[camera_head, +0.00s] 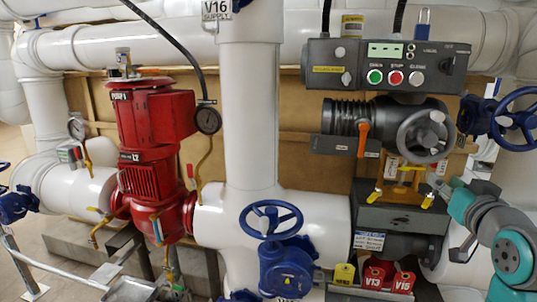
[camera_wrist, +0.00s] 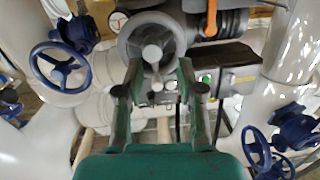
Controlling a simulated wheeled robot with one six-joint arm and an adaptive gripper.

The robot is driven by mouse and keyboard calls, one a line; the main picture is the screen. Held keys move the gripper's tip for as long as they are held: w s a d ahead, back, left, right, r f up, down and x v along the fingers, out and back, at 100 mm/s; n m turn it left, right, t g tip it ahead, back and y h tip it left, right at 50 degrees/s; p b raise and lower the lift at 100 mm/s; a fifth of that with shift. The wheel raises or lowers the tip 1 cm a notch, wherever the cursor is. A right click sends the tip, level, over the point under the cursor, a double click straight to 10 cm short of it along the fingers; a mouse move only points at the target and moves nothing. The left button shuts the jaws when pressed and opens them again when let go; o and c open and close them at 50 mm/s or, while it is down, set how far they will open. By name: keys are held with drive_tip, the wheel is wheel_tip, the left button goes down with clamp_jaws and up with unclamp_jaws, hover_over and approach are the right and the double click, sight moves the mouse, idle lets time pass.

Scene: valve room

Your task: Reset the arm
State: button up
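My arm comes in at the right of the head view, and my gripper (camera_head: 435,184) is in front of the valve actuator, below its grey handwheel (camera_head: 424,134). In the wrist view my gripper (camera_wrist: 159,66) has its two dark fingers spread apart with nothing held between them. The grey handwheel (camera_wrist: 151,48) shows beyond the fingertips, with pale knobs on it. I cannot tell how far the fingertips are from the wheel, and no contact is clear.
A control box (camera_head: 387,66) with green and red buttons sits above the actuator. A blue handwheel (camera_head: 271,220) stands front centre, another (camera_head: 515,119) at far right. Red tags (camera_head: 375,278) hang below. A red pump (camera_head: 152,155) and large white pipes (camera_head: 249,110) fill the left and middle.

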drive_tip(key=s+a+f, duration=0.3)
drive_tip(key=f, duration=0.6)
drive_tip(key=s+a+f+y, duration=0.1)
drive_tip(key=s+a+f, duration=0.15)
drive_tip(key=f, duration=0.65)
drive_tip(key=s+a+f, duration=0.3)
drive_tip(key=a+f, duration=0.1)
drive_tip(key=f, duration=0.6)
drive_tip(key=s+a+f+n+g, duration=0.1)
drive_tip(key=s+a+f, duration=0.2)
drive_tip(key=s+f, duration=0.3)
drive_tip(key=s+a+f, duration=0.3)
drive_tip(key=s+f, duration=0.1)
drive_tip(key=s, duration=0.4)
drive_tip(key=s+a+n+y, duration=0.1)
drive_tip(key=s+a, duration=0.1)
drive_tip(key=s, duration=0.9)
drive_tip(key=s+a+f+n+g+y, duration=0.1)
drive_tip(key=s+a, duration=0.2)
drive_tip(key=s, duration=0.9)
drive_tip(key=shift+s+n+y, duration=0.25)
drive_tip(key=shift+n+y, duration=0.05)
